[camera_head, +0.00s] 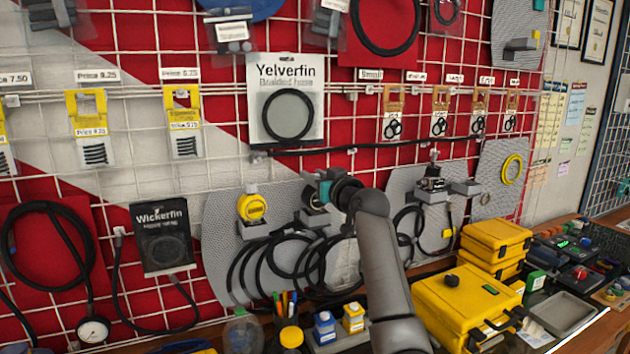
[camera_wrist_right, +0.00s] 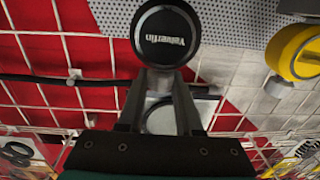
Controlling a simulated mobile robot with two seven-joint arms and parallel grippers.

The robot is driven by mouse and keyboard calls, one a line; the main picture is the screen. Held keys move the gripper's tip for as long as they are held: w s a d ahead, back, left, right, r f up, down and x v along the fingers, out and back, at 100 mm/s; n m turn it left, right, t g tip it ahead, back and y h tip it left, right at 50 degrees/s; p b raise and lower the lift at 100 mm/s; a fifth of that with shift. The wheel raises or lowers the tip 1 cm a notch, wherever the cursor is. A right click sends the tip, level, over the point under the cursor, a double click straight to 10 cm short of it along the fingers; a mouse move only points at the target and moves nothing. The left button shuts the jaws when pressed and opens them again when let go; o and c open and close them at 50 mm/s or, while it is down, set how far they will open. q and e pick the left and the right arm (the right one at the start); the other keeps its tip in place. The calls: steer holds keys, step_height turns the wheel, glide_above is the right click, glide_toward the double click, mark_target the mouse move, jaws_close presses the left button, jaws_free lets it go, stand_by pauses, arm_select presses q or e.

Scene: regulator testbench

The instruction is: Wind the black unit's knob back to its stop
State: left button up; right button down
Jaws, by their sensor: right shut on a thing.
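The black unit (camera_head: 314,198) hangs on a grey perforated panel, just right of the yellow unit (camera_head: 251,207), and is partly hidden by my right gripper (camera_head: 309,177). In the right wrist view its round black face (camera_wrist_right: 166,36) reads "Yelverfin". A grey knob (camera_wrist_right: 158,82) meets the edge of this face, between the two fingers of the right gripper (camera_wrist_right: 160,88). The fingers are shut on that knob and cover its sides. The knob's turn angle and its stop cannot be made out. My left gripper is not in view.
Another black unit (camera_head: 432,182) hangs further right on its own panel. Black hoses (camera_head: 270,268) loop below the units. Yellow cases (camera_head: 466,302) and small bottles (camera_head: 325,325) stand on the bench below. The yellow unit (camera_wrist_right: 298,50) is close beside in the wrist view.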

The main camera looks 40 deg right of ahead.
steer(key=shift+n+t+y+b, duration=0.3)
steer(key=shift+n+y+b, duration=1.5)
steer(key=shift+y+b, duration=0.8)
steer(key=shift+y, duration=0.5)
steer(key=shift+n+y+b, duration=0.4)
steer(key=shift+n+y, duration=0.4)
steer(key=shift+y, duration=0.1)
steer(key=shift+n+g+y, duration=0.4)
steer(key=shift+n+y, duration=0.2)
steer(key=shift+y, duration=0.3)
steer(key=c, duration=0.6)
jaws_free()
steer(key=shift+o, duration=0.2)
steer(key=b+v, duration=0.3)
steer(key=v, duration=1.2)
steer(key=shift+b, duration=0.4)
